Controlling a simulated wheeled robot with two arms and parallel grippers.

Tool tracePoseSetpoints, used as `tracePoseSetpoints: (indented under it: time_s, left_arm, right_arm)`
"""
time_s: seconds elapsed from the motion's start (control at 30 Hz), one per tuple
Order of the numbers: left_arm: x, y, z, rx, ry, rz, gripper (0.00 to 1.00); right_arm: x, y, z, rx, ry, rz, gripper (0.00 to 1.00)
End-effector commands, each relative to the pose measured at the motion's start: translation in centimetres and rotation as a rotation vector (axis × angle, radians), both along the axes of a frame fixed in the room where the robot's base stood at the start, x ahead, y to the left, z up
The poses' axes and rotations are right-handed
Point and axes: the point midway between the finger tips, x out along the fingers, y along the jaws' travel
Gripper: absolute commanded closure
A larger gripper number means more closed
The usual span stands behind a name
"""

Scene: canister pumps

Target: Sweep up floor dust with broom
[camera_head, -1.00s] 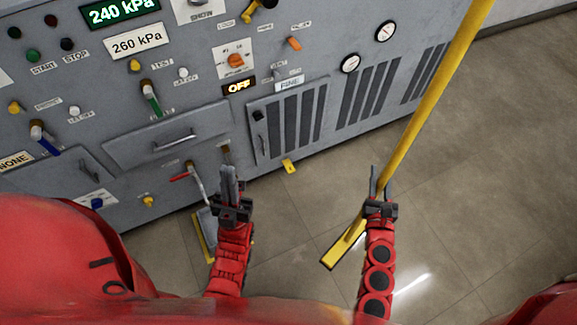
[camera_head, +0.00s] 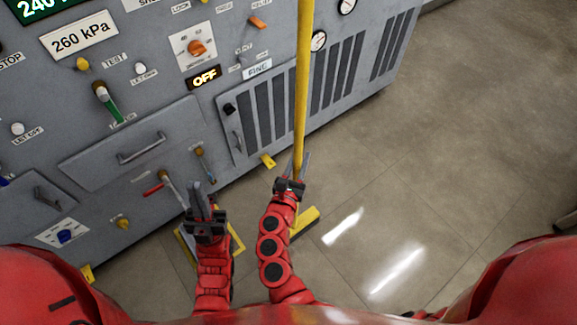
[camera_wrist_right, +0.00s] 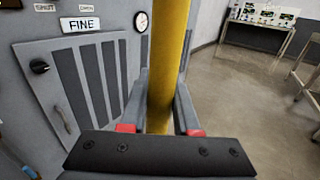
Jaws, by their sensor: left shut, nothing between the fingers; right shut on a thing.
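The yellow broom stands with its long handle (camera_head: 301,90) nearly vertical in the head view and its yellow head (camera_head: 306,221) low by the floor. My right gripper (camera_head: 292,167) is shut around the handle. The wrist view shows the handle (camera_wrist_right: 168,55) passing between the fingers of the right gripper (camera_wrist_right: 160,105). My left gripper (camera_head: 200,199) is shut and empty, left of the broom, in front of the grey machine. A yellow-edged flat thing (camera_head: 238,243) lies behind the left gripper and is mostly hidden. I cannot make out dust on the floor.
The grey machine (camera_head: 165,135) with knobs, levers and vents fills the left and top. A small yellow foot (camera_head: 268,161) juts from its base. The tiled floor (camera_head: 440,160) is open on the right. A bench (camera_wrist_right: 262,27) stands far off in the wrist view.

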Motion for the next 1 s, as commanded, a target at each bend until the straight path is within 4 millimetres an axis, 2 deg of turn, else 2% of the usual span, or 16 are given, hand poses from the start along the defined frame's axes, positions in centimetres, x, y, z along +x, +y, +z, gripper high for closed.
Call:
tracePoseSetpoints:
  time_s: [0.1, 0.27, 0.73, 1.0]
  left_arm:
    - [0.0, 0.0, -0.9, 0.000, 0.000, 0.000, 1.00]
    - [0.0, 0.0, -1.2, 0.000, 0.000, 0.000, 1.00]
    - [0.0, 0.0, -2.5, 0.000, 0.000, 0.000, 1.00]
    - [0.0, 0.0, -2.6, 0.000, 0.000, 0.000, 1.00]
  right_arm:
    - [-0.4, 2.0, 0.0, 0.001, -0.006, -0.011, 1.00]
    - [-0.8, 3.2, -0.1, -0.002, -0.005, -0.014, 1.00]
    - [-0.8, 3.4, -4.1, -0.001, -0.004, -0.013, 1.00]
    - [-0.9, 3.3, -4.8, -0.001, -0.005, -0.016, 1.00]
